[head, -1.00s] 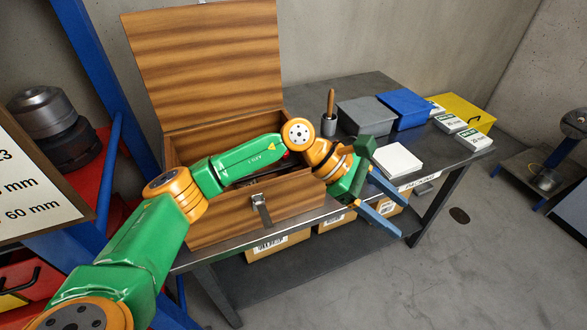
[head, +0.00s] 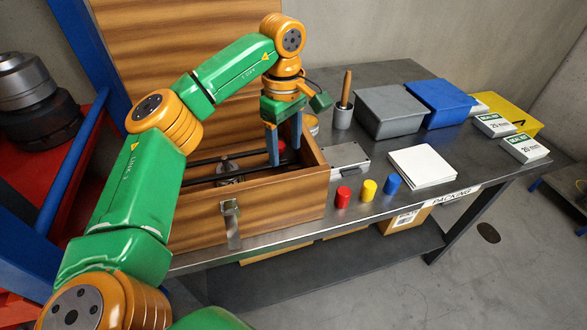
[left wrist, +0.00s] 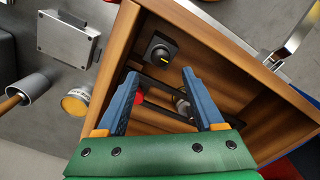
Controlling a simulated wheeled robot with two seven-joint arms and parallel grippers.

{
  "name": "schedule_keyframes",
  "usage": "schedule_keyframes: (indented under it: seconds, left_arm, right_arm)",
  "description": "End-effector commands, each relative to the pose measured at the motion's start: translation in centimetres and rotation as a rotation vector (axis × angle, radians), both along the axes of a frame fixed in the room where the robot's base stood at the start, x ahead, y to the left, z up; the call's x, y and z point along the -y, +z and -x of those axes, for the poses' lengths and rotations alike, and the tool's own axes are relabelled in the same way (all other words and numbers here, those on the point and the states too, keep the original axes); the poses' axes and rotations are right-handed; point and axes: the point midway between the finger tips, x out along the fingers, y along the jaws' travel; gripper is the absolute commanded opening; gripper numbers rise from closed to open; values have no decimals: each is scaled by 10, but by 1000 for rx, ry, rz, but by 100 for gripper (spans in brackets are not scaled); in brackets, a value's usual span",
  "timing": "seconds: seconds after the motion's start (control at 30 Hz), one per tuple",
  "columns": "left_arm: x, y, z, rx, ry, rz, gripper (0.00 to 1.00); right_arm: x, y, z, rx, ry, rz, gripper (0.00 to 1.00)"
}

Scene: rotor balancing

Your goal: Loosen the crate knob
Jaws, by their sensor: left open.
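The wooden crate (head: 285,200) stands open on the bench with its lid (head: 185,40) raised. In the left wrist view a black knob (left wrist: 160,50) with a yellow mark sits inside the crate near a corner. A red round part (left wrist: 138,97) lies deeper, by dark bars, and shows in the head view (head: 281,146). My left gripper (head: 285,156) points down into the crate's right end, open and empty. In the left wrist view its fingertips (left wrist: 160,73) are on either side below the black knob, apparently not touching it. The black knob is hidden in the head view.
Right of the crate are a grey plate (head: 347,157), a white pad (head: 422,168), and red (head: 343,197), yellow (head: 368,190) and blue (head: 391,183) caps. A cup with a wooden-handled tool (head: 342,116) and grey (head: 388,112) and blue (head: 438,103) boxes stand behind.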

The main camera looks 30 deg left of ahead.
Motion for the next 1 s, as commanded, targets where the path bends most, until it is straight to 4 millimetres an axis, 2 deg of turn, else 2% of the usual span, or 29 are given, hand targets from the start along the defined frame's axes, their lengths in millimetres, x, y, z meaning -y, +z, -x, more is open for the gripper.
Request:
schedule_keyframes:
  seconds: [0.3, 0.4, 0.6, 0.67, 0.87, 1.0]
  left_arm:
    - [0, -55, 1, -4, -1, 2, 69]
    - [0, -62, 1, -1, -2, 1, 69]
    - [1, -64, 1, 0, -2, 1, 69]
    - [1, -63, 0, 0, -2, 2, 56]
    - [1, -63, 0, 0, -2, 2, 2]
    - [1, -63, 1, 0, -1, 2, 0]
  right_arm:
    - [0, 10, 4, -8, 0, 1, 0]
    - [0, 10, 4, -8, 0, 1, 0]
    - [0, 10, 3, -7, 0, 1, 0]
    - [0, 10, 3, -6, 0, 0, 0]
    - [0, 10, 2, -4, 1, 1, 0]
    - [0, 10, 2, -4, 1, 1, 0]
